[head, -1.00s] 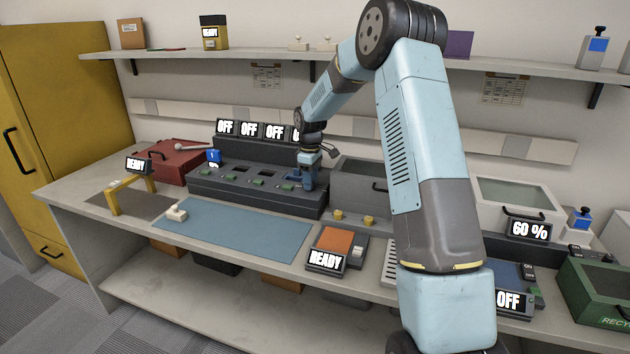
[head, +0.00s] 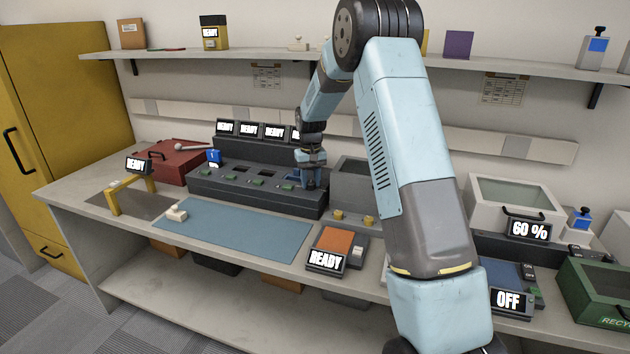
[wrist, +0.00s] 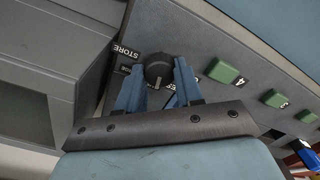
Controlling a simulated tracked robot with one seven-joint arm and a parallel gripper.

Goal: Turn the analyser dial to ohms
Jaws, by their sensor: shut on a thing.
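My gripper (head: 311,186) is at the right end of the long grey bank (head: 225,192), pointing down. In the wrist view my gripper (wrist: 160,82) has its two blue fingers on either side of a round black dial (wrist: 158,68) and is shut on it. The dial's white mark points toward the bottom of the wrist picture. A label beside it reads STORE; other labels are partly hidden by the fingers. I cannot read the word ohms anywhere. The bank's displays (head: 249,130) read READY, the rightmost partly covered by my arm.
Green buttons (wrist: 223,71) line the bank beside the dial. A grey open bin (head: 355,190) stands close on the right. A blue mat (head: 235,232) lies in front. An orange-topped device (head: 336,243) reads READY; a device at right (head: 508,300) reads OFF.

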